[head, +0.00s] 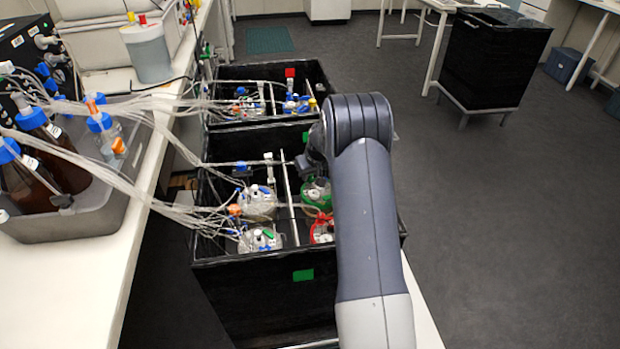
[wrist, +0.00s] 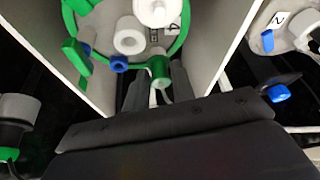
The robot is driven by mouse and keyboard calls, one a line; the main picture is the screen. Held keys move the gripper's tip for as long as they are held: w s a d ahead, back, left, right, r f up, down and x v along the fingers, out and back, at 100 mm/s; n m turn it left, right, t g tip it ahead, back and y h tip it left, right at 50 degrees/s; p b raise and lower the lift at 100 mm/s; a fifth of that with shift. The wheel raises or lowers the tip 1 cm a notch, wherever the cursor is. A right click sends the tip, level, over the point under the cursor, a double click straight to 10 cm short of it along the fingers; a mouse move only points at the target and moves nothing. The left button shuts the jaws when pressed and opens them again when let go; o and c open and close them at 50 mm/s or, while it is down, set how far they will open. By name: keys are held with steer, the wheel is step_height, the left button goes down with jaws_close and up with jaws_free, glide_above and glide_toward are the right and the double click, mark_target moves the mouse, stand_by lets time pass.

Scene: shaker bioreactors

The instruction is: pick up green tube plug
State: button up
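The green tube plug (wrist: 159,70) shows in the wrist view near the rim of a green-ringed vessel (wrist: 92,8). A pale thin tube runs down from the plug. My gripper (wrist: 160,82) has its two dark fingers apart, one on each side of the plug's lower end. I cannot see clear contact between the fingers and the plug. In the head view my gripper (head: 304,167) is above the green-ringed vessel (head: 317,190), and my arm hides part of it. The plug itself is too small to tell there.
Pale upright dividers (wrist: 212,35) stand close on both sides of the vessel. A red-ringed vessel (head: 321,232) and clear vessels (head: 259,205) share the black box (head: 245,262). Many tubes (head: 185,210) run to the left bench. Another box (head: 225,75) stands behind.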

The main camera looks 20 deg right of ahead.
jaws_close()
steer(key=shift+r, duration=0.1)
